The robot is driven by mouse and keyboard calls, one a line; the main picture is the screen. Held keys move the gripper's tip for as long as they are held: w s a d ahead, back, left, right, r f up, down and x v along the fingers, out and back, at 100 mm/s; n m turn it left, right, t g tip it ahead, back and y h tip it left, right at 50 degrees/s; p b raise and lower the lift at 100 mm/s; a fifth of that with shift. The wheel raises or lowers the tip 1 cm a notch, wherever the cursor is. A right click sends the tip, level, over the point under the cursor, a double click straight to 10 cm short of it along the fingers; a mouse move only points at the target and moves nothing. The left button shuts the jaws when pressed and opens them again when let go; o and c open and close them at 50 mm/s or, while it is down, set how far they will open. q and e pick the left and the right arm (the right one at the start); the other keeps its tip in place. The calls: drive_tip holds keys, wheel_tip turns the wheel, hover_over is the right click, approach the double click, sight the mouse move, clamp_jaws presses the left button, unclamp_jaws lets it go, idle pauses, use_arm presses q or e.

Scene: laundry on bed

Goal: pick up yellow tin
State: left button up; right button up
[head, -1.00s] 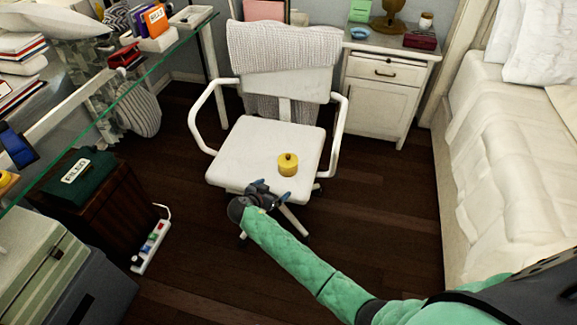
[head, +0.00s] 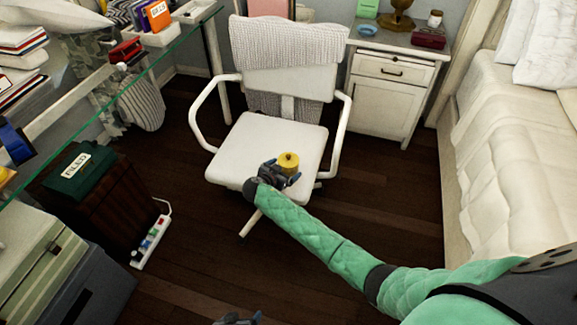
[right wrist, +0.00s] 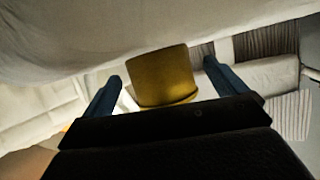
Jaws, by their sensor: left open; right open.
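The yellow tin (head: 289,159), a round lidded pot with a small knob, stands on the white seat of the chair (head: 245,145), near its front right edge. My right gripper (head: 282,174) is at the tin's near side, jaws open. In the right wrist view the tin (right wrist: 160,75) shows between the two blue fingers (right wrist: 163,84), with a gap on each side. The gripper hides the tin's lower part in the head view. My left gripper (head: 238,319) is open and empty, just showing at the bottom edge over the floor.
The chair's white armrests (head: 338,140) flank the seat. A glass desk (head: 110,105) with books and boxes is at the left. A white cabinet (head: 390,95) stands behind, and a bed (head: 510,150) is at the right. A power strip (head: 150,243) lies on the dark floor.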

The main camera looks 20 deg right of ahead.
drive_tip(key=shift+w+d+f, duration=0.3)
drive_tip(key=shift+w+d, duration=0.1)
drive_tip(key=shift+d, duration=0.05)
drive_tip(key=shift+c, duration=0.5)
drive_tip(key=c, duration=1.3)
